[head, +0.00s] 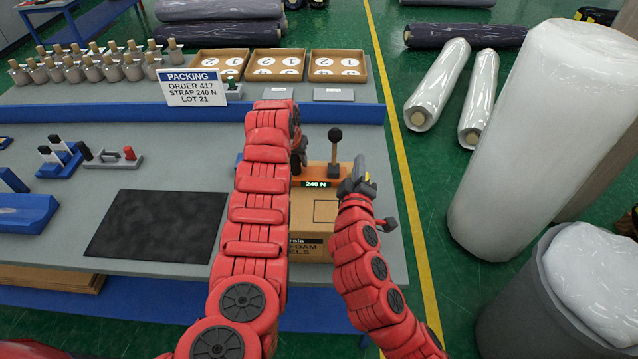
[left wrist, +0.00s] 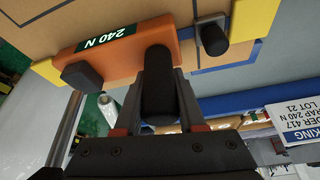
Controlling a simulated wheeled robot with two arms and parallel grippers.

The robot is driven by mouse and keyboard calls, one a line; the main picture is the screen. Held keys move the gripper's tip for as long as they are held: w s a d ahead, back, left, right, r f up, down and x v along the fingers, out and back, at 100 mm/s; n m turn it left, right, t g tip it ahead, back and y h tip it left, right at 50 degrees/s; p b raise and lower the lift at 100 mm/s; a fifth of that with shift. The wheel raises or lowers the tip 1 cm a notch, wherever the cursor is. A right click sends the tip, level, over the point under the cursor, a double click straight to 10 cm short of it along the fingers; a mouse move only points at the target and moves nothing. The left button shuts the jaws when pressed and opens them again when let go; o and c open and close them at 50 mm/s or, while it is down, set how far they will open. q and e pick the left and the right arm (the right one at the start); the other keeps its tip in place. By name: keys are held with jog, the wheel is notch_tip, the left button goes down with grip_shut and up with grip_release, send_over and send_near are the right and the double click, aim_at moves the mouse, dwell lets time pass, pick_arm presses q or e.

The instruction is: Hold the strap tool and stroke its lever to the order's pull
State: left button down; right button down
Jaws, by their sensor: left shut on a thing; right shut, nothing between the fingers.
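The orange strap tool (head: 325,172) sits on a cardboard box (head: 305,215); its display reads 240 N. In the left wrist view the tool (left wrist: 125,55) shows close up, with the same 240 N label. My left gripper (left wrist: 160,80) is shut on the tool's black grip (left wrist: 159,100); in the head view my red arm mostly hides this gripper (head: 299,155). The tool's lever (head: 335,136), with a black round knob, stands about upright. My right gripper (head: 357,178) is shut and empty, just right of the tool; whether it touches it I cannot tell.
The order sign (head: 193,87) reads ORDER 417, STRAP 240 N, LOT 21. A black mat (head: 155,226) and small tools lie left on the grey table (head: 60,240). Cardboard trays (head: 277,52) stand behind. A large wrapped roll (head: 540,120) stands on the floor at right.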

pick_arm(q)
jog(key=shift+f, duration=0.1)
dwell(0.3)
jog(key=c, duration=0.8)
grip_release()
jog(key=o, duration=0.4)
jog(key=shift+w+a, duration=0.1)
jog(key=shift+r, duration=0.45)
jog(key=v, duration=1.1)
jog(key=shift+r, duration=0.1)
